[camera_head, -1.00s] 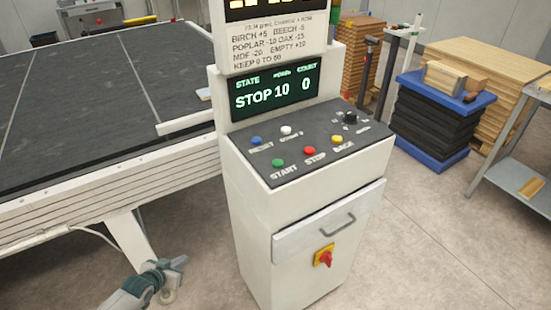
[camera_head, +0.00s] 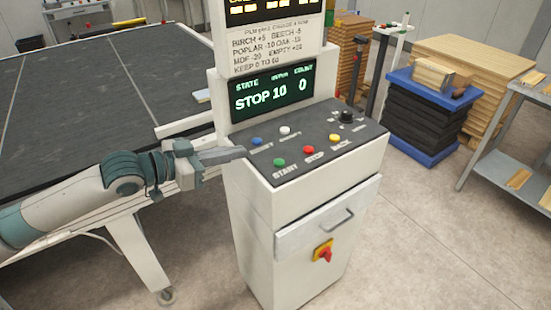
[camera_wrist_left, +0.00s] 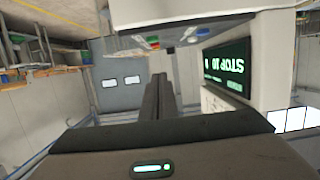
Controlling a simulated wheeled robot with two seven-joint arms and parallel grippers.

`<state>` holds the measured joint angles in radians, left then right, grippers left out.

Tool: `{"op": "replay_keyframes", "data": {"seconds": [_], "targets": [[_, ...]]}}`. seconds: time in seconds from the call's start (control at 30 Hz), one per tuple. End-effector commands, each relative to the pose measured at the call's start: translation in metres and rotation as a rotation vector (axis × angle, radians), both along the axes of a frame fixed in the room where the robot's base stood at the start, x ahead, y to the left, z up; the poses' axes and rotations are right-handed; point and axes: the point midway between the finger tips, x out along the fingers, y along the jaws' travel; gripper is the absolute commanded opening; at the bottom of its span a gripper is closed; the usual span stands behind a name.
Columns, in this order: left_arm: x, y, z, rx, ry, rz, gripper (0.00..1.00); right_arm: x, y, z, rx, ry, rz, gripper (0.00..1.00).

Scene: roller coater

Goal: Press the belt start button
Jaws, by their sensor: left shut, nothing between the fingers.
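The white control cabinet (camera_head: 290,240) has a dark sloped panel on top. The green START button (camera_head: 279,162) is at the panel's front left, beside the red STOP button (camera_head: 308,149). In the left wrist view my shut fingers (camera_wrist_left: 158,85) point toward the panel's side, and the display (camera_wrist_left: 224,60) appears turned. My right gripper is out of view.
A yellow button (camera_head: 337,139), a blue button (camera_head: 257,141), a white button (camera_head: 285,130) and a black knob (camera_head: 347,116) share the panel. A red rotary switch (camera_head: 324,252) is on the cabinet front. The dark conveyor belt (camera_head: 90,90) lies left.

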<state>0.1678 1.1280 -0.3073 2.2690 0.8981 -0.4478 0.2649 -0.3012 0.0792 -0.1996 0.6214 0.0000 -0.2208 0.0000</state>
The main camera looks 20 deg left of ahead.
Motion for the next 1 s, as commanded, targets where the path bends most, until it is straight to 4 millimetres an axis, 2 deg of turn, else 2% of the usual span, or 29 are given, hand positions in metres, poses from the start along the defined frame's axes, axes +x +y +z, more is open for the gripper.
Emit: {"op": "replay_keyframes", "data": {"seconds": [0.13, 0.57, 0.77, 1.0], "targets": [[-0.006, -0.005, 0.006, 0.003, -0.001, -0.015, 0.0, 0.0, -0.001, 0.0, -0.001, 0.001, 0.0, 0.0], [-0.003, -0.005, 0.005, 0.0, -0.001, -0.013, 0.0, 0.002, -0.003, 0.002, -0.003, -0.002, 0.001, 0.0], [0.005, -0.011, 0.004, -0.001, -0.002, -0.011, 0.0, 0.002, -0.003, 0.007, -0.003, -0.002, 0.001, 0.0], [0.025, -0.027, 0.0, -0.003, -0.002, -0.012, 0.0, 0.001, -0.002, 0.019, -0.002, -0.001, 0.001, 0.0]]}}
